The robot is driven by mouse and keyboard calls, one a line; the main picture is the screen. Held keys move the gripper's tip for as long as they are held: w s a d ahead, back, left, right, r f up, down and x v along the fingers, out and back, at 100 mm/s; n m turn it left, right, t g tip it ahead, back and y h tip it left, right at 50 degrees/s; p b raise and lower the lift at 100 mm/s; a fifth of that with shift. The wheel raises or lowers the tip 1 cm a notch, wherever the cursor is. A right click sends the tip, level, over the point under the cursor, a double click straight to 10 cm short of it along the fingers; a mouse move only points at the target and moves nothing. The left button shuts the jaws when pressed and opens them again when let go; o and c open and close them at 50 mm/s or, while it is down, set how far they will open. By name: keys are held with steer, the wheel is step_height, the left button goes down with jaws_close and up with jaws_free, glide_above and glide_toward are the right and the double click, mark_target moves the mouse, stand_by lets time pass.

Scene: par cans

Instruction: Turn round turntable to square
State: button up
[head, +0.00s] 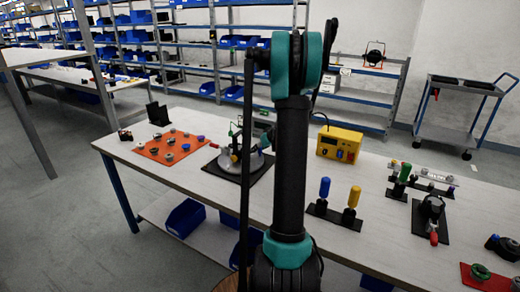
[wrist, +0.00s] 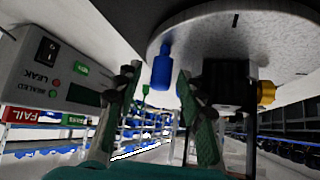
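The round turntable (head: 228,162) is a grey disc on a black mat, partly hidden behind my arm in the head view. In the wrist view the grey disc (wrist: 210,30) fills the upper right. A blue peg (wrist: 162,70) projects from the disc near its edge. My gripper (wrist: 157,85) is open, its two dark fingers spread on either side of the blue peg with gaps visible. In the head view my gripper is over the turntable, largely hidden by my arm. A black block (wrist: 228,82) with a yellow knob (wrist: 266,92) is also on the disc. I cannot make out a square mark.
In the wrist view, a grey tester box (wrist: 60,80) is close beside the left finger. On the table, an orange board (head: 170,147) lies left of the turntable. A yellow box (head: 340,143) and a stand with blue and yellow handles (head: 337,203) are to the right.

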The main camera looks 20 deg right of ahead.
steer(key=shift+c, duration=0.2)
jaws_close()
steer(key=shift+s, duration=0.15)
